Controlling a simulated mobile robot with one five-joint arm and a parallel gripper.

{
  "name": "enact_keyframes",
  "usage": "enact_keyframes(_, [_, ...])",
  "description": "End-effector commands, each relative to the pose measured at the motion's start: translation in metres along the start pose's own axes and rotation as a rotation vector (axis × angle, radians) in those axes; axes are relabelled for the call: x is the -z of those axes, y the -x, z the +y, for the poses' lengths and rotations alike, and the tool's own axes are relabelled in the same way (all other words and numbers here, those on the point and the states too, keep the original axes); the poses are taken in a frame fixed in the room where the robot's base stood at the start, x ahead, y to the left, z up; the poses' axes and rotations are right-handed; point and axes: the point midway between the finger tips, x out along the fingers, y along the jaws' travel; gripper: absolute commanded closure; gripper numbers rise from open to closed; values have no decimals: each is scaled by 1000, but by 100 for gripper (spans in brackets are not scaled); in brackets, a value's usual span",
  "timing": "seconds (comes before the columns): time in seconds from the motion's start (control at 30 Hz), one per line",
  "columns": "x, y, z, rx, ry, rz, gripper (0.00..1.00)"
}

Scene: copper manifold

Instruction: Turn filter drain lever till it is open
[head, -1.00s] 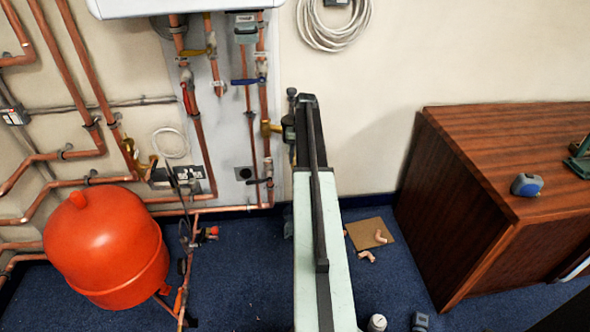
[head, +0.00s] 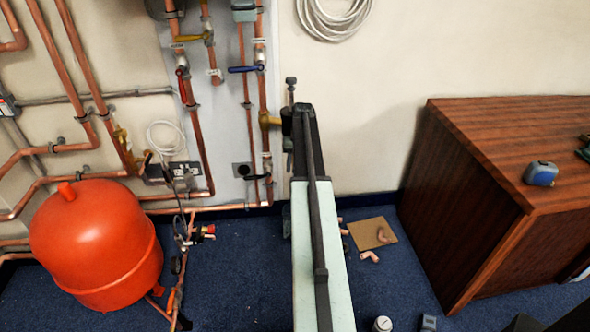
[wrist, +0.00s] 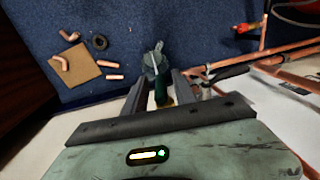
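In the wrist view my gripper (wrist: 161,77) is open, its two dark fingers apart. A green body with a grey end (wrist: 154,60), apparently the filter, shows between and beyond the fingers; whether they touch it cannot be told. The drain lever cannot be made out for certain. A black lever on a copper pipe (wrist: 228,73) lies right of the fingers; a black lever also shows low on the pipes in the head view (head: 257,178). In the head view my arm hides my fingertips and most of the filter area; a brass fitting (head: 268,120) shows left of it.
An orange vessel (head: 95,250) stands left, with copper pipes and a gauge hose beside it. A wooden cabinet (head: 470,190) stands right. A cardboard piece (head: 373,234) with copper fittings lies on the blue floor. Valves with blue (head: 243,69) and yellow handles sit above.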

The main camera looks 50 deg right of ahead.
Motion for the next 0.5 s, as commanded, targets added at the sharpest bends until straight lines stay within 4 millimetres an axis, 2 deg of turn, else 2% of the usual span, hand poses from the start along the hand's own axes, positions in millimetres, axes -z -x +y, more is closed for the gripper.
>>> enact_keyframes(0.03, [0,0,0,0,0,0,82])
enact_keyframes(0.1, [0,0,0,0,0,0,100])
enact_keyframes(0.27, [0,0,-1,-5,1,0,100])
enact_keyframes(0.5, [0,0,0,-129,0,-1,100])
